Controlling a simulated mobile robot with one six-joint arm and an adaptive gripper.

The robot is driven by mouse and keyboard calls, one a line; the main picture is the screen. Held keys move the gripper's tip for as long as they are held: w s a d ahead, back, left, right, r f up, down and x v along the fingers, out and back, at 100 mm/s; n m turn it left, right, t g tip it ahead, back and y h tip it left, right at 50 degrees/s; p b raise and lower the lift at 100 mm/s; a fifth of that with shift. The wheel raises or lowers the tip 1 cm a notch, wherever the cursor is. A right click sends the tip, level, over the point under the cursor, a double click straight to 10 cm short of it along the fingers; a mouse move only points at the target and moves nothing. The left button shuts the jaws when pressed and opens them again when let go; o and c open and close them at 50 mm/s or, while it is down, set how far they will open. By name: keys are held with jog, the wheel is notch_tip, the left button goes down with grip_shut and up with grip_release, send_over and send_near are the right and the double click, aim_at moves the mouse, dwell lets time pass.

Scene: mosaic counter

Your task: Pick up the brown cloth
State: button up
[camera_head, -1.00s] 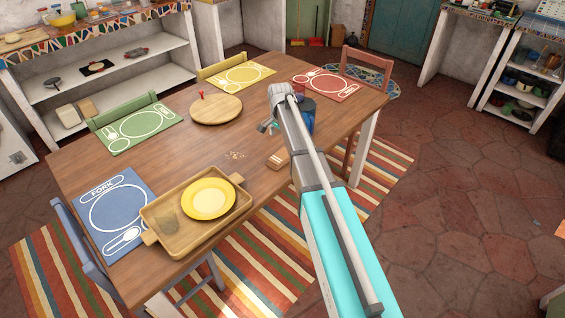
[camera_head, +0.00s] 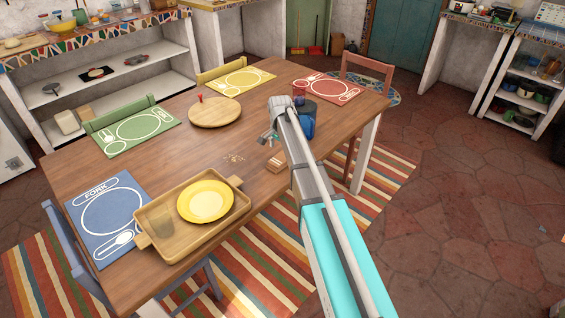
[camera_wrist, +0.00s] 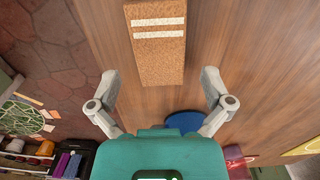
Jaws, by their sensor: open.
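The brown cloth (camera_head: 277,160) lies on the wooden table near its right edge, beside my arm in the head view. In the wrist view the brown cloth (camera_wrist: 158,50) looks like a folded, textured block with two white stripes. My gripper (camera_wrist: 160,76) is open and empty, with one finger on each side of the cloth's near end. Both fingers look apart from it. In the head view my gripper (camera_head: 268,138) is small and partly hidden by my arm, just behind the cloth. The height between them cannot be told.
A wooden tray (camera_head: 147,241) with a yellow plate (camera_head: 205,201) stands at the table's front. A round board (camera_head: 214,112) lies farther back. A blue item (camera_head: 307,127) and a red cup (camera_head: 299,91) stand close to my arm. Crumbs (camera_head: 234,158) lie left of the cloth.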

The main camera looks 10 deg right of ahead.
aim_at(279, 158)
jog(key=shift+f, duration=0.1)
jog(key=shift+s+a+f+b, duration=0.1)
jog(key=shift+a+f+b, duration=0.05)
jog(key=shift+f+b, duration=2.45)
jog(key=shift+r, duration=0.1)
jog(key=c, duration=1)
jog(key=shift+o, duration=0.2)
jog(key=shift+r, duration=0.2)
notch_tip(279, 158, up, 3)
jog(key=p, duration=0.3)
jog(key=s+r+p, duration=0.9)
jog(key=s+p, duration=0.1)
jog(key=s, duration=0.4)
jog(key=shift+a+r, duration=0.35)
jog(key=shift+a, duration=0.05)
